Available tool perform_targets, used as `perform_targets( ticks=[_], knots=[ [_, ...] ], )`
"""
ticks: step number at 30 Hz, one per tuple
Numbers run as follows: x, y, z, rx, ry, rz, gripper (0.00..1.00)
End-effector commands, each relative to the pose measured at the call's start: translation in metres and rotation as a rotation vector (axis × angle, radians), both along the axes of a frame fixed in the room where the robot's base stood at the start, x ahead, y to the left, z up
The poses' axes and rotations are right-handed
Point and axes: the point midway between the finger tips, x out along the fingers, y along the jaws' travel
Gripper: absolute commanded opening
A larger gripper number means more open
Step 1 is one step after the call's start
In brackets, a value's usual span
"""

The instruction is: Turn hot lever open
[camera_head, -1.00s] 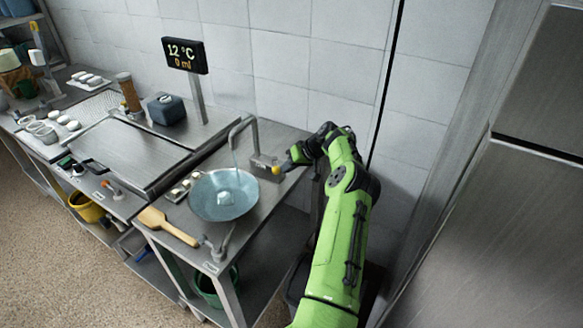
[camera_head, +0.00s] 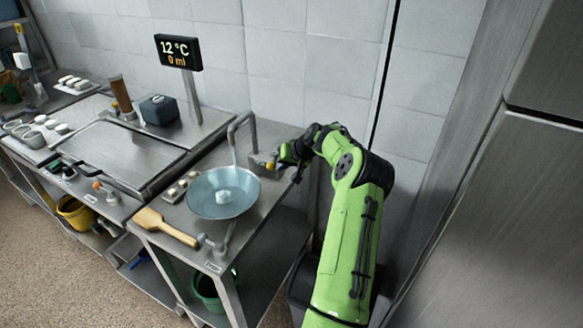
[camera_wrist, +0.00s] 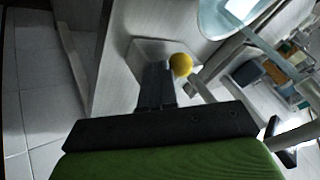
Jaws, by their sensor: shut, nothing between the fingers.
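A grey faucet (camera_head: 233,127) rises from a metal block (camera_head: 256,165) at the back of the right-hand metal counter. A lever with a yellow ball knob (camera_head: 269,166) sits on the block; the knob also shows in the wrist view (camera_wrist: 181,64). I cannot tell from any marking whether it is the hot lever. My gripper (camera_head: 287,155) is just right of the knob in the head view. In the wrist view my shut, empty fingers (camera_wrist: 155,85) lie beside the knob, and contact cannot be told. The fingers hide part of the block.
A blue-grey bowl (camera_head: 223,205) stands below the spout with a pale lump in it. A display (camera_head: 179,52) reads 12 °C and 0 ml. A wooden paddle (camera_head: 165,227) lies at the counter's front. The tiled wall (camera_head: 290,60) is close behind, and a steel cabinet (camera_head: 490,220) stands right.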

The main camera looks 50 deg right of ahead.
Motion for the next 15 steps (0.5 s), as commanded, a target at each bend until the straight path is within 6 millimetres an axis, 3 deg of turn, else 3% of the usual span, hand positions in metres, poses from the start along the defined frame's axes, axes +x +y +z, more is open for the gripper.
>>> perform_targets(
  ticks=[8, 15],
  knots=[
    [0.007, 0.013, -0.002, -0.002, 0.0, -0.18, 0.0],
    [0.011, 0.017, -0.001, 0.001, 0.0, -0.176, 0.0]
  ],
)
